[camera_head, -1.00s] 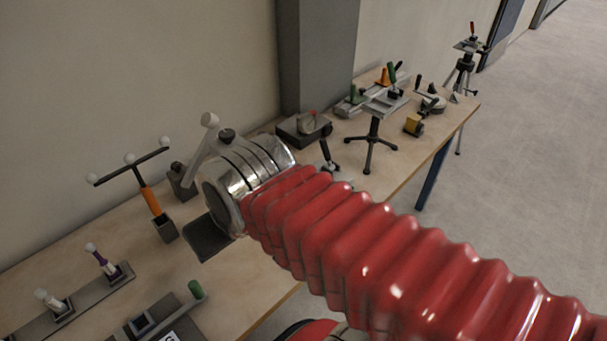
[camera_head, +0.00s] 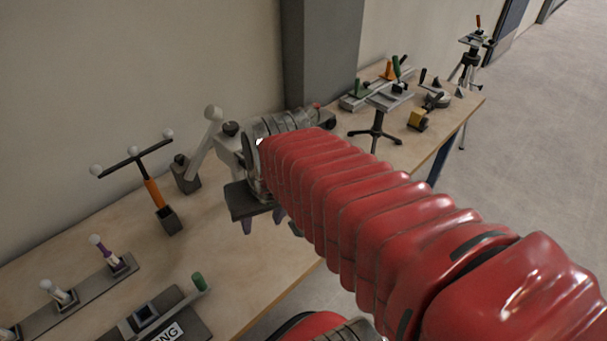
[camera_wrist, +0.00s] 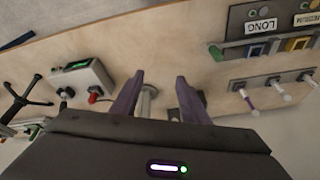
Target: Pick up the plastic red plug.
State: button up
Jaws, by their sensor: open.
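The red plug (camera_wrist: 93,97) shows in the wrist view at the front of a pale box (camera_wrist: 75,85) with a green display. It is left of my gripper's fingers and apart from them. My gripper (camera_wrist: 158,80) is open, its two purple fingers spread with no plug between them. In the head view my gripper (camera_head: 262,221) points down over the table, partly hidden by my wrist. There my wrist hides most of the box; a small red spot (camera_head: 317,105) beside it may be the plug, but I cannot be sure.
A grey post with a pale lever (camera_wrist: 148,97) stands beyond the gap between my fingers. A T-shaped orange-handled tool (camera_head: 153,192) stands at the left. A stand (camera_head: 377,125) is further back. Bare tabletop (camera_head: 235,265) lies in front of my gripper.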

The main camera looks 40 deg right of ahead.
jog(key=d+f+m+y, duration=0.6)
jog(key=d+f+m, duration=0.5)
jog(key=d+m, duration=0.3)
jog(key=w+d+m+t+h, duration=0.1)
jog(key=w+d+m+t, duration=0.1)
jog(key=d+m+t, duration=0.2)
jog(key=w+d+r+m+t+h, duration=0.1)
jog(key=w+d+m+t, duration=0.2)
jog(key=d+m, duration=0.6)
jog(key=m+t, duration=0.2)
jog(key=shift+w+d+r+m, duration=0.15)
jog(key=shift+w+d+m, duration=0.15)
jog(key=shift+d, duration=0.05)
jog(key=shift+x, duration=4.3)
jog(key=shift+w, duration=0.15)
